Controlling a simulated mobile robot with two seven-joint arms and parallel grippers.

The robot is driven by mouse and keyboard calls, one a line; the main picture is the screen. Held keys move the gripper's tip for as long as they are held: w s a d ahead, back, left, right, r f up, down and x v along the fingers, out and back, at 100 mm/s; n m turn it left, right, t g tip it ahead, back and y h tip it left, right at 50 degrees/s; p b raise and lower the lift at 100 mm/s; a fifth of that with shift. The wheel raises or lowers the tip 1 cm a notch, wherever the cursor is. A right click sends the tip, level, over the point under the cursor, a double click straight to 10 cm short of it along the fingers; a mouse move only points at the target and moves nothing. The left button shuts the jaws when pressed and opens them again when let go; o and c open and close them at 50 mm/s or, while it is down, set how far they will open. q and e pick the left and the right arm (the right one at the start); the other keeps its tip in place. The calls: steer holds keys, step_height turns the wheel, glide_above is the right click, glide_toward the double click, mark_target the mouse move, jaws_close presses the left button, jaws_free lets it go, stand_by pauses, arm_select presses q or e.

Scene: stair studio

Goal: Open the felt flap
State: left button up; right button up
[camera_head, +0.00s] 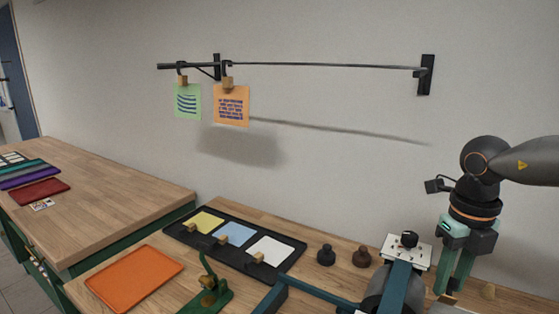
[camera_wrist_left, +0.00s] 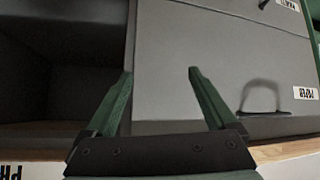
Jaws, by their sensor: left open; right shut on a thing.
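In the left wrist view a grey flap-like panel (camera_wrist_left: 185,45) with a dark loop handle (camera_wrist_left: 260,92) fills the right, beside an open dark compartment (camera_wrist_left: 60,75). Its label (camera_wrist_left: 305,93) seems to read "PAPER"; I cannot make out a felt label, so I cannot tell which flap is the felt one. My left gripper (camera_wrist_left: 160,72) is open and empty in front of the panel and the compartment edge. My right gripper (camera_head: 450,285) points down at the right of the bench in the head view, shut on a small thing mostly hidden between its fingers.
An orange tray (camera_head: 135,277), a black rack (camera_head: 288,262) with coloured cards, a green tool (camera_head: 207,297), dark knobs (camera_head: 326,255) and a teal device (camera_head: 402,275) crowd the bench. A wall rail (camera_head: 320,66) carries two clipped notes. The left table (camera_head: 110,205) has free room.

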steer(key=shift+w+d+r+p, duration=0.1)
steer(key=shift+w+d+p, duration=0.3)
steer(key=shift+w+d, duration=0.6)
steer(key=shift+w, duration=0.3)
steer(key=o, duration=1.3)
steer(key=shift+a+r, duration=0.1)
steer(key=shift+r+p, duration=0.15)
steer(key=shift+p, duration=0.15)
step_height(320, 180, up, 8)
steer(key=p, duration=0.5)
